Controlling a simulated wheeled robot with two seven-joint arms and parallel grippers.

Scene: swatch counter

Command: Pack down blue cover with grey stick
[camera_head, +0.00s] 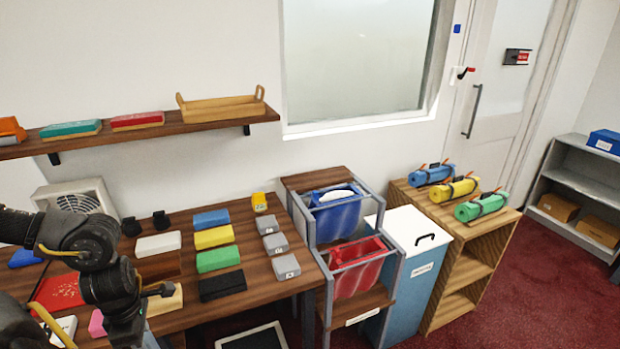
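A blue fabric cover (338,218) hangs in the upper part of a grey-framed rack right of the counter, with something white at its top. A blue block (211,220) lies at the back of the row of coloured blocks on the wooden counter. I cannot tell which of these blue things the task means. I cannot make out a grey stick. My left arm reaches in over the left end of the counter, apart from both blue things. Its gripper's fingers are not clear enough to read. My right gripper is not in view.
Yellow (214,237), green (218,259) and black (222,285) blocks lie near several labelled grey blocks (286,267). A red cover (357,268) hangs below the blue one. A blue-white bin (413,270) and a wooden shelf with rolled mats (482,206) stand right.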

